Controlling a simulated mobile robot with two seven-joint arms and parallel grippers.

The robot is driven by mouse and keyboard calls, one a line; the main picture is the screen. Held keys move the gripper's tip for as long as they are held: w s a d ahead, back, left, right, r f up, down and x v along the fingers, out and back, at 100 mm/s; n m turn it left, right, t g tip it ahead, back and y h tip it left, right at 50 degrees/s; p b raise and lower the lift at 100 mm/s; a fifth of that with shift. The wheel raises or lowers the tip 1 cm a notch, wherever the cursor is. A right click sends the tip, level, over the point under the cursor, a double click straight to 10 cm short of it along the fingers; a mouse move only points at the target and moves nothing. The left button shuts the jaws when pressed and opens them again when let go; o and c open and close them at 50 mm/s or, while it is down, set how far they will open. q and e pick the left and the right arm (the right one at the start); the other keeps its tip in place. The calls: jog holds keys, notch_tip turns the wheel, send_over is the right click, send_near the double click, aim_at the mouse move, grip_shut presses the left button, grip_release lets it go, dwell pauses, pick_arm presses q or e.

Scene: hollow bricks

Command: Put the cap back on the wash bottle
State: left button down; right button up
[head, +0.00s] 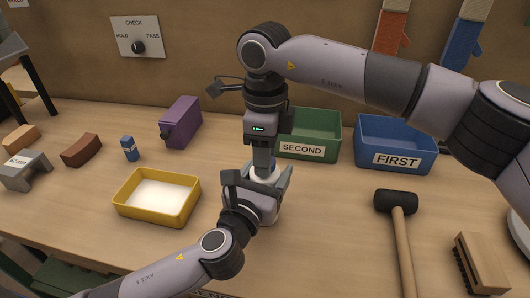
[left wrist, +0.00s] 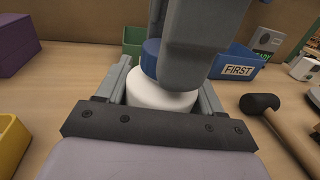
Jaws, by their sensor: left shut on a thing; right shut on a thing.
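The white wash bottle (left wrist: 160,97) stands between the fingers of my left gripper (left wrist: 164,92), which is shut on it. In the head view my left gripper (head: 260,188) comes from the lower left and hides most of the bottle. My right gripper (head: 264,164) points straight down from above and is shut on the blue cap (left wrist: 150,58). In the left wrist view the cap is at the top of the bottle, partly behind the right gripper's finger. I cannot tell whether the cap is seated or only touching.
A yellow tray (head: 127,207) with white contents is left of the grippers. A green SECOND bin (head: 325,126) and a blue FIRST bin (head: 395,134) stand behind. A mallet (head: 401,230) and a brush (head: 480,263) lie to the right.

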jog(key=o, duration=1.2)
jog(key=shift+o, duration=0.2)
notch_tip(320, 180, up, 12)
pick_arm(q)
jog(key=shift+c, duration=0.3)
grip_release()
jog(key=v, duration=0.7)
pick_arm(e)
jog(key=shift+f, duration=0.1)
